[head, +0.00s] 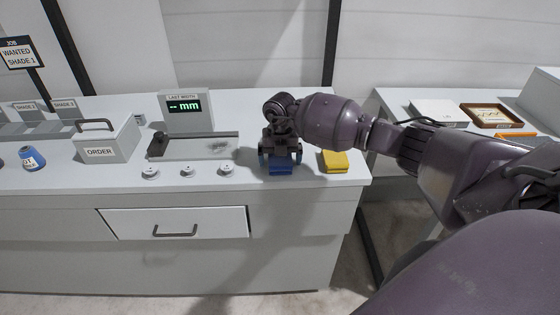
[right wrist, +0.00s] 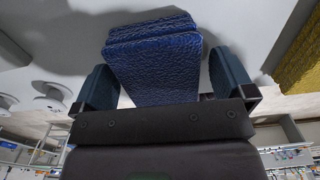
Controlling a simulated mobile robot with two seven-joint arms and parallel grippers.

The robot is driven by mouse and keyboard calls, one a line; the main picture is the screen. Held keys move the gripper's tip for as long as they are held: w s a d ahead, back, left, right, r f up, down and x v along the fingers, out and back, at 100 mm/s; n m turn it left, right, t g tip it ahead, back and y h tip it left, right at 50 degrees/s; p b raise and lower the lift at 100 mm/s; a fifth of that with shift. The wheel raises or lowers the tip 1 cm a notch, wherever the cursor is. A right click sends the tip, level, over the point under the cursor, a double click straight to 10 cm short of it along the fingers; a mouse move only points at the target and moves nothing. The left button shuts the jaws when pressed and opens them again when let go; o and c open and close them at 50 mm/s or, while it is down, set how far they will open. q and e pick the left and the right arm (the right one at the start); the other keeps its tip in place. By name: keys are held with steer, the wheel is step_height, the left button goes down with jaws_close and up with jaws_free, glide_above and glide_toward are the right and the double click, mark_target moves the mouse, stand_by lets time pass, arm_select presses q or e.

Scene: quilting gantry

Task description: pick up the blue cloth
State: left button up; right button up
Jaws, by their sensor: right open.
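The blue cloth (head: 281,169) is a small folded stack on the white counter, near its front edge. In the right wrist view the blue cloth (right wrist: 155,60) lies between the two fingers. My right gripper (head: 280,157) is open over the cloth, one finger on each side, and hides part of it in the head view. In the right wrist view my right gripper (right wrist: 163,85) shows gaps between its fingers and the cloth at the top. My left gripper is not in view.
A yellow cloth (head: 335,161) lies just right of the blue one. Several white knobs (head: 188,170) and a width display (head: 187,112) are to the left. A grey ORDER box (head: 106,141) stands further left. A drawer (head: 177,222) is below the counter.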

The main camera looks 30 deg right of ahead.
steer(key=shift+c, duration=0.2)
steer(key=c, duration=0.9)
steer(key=shift+r, duration=0.2)
step_height(320, 180, up, 20)
steer(key=shift+f, duration=0.1)
